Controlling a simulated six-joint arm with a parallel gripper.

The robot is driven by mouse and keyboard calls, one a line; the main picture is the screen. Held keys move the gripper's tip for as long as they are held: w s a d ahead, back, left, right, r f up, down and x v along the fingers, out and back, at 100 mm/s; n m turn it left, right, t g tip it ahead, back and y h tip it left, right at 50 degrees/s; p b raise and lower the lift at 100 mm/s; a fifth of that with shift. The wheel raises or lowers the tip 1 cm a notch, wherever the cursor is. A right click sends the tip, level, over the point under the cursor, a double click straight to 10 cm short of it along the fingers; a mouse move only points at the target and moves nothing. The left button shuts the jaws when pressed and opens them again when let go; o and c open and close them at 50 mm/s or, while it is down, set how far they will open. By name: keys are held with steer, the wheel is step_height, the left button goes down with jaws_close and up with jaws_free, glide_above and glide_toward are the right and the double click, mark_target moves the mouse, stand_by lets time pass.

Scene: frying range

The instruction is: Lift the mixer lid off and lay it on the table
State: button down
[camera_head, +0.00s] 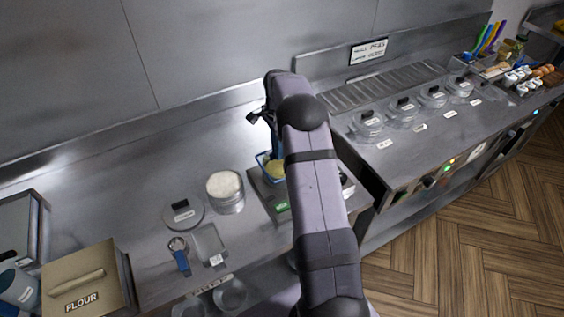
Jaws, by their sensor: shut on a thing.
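My gripper (262,117) shows only in part at the end of my arm, over the back of the left counter. It is shut on a blue thing (275,138), mostly hidden by my arm, so I cannot tell its shape. Below it a blue-rimmed container (263,165) with yellow contents stands on a dark device with a green display. I cannot make out for sure which thing is the mixer. A round lid with a black handle (182,212) lies flat on the steel table (120,185), left of an open canister of white powder (225,192).
A blue-handled tool (180,257) and a small clear tray (209,244) lie at the front. A flour box (85,283) stands at front left. Several lidded glass pots (367,125) line the right counter. The table's back left is clear.

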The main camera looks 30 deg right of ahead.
steer(key=shift+r+p, duration=1.8)
steer(key=shift+r, duration=0.75)
steer(key=shift+f, duration=0.1)
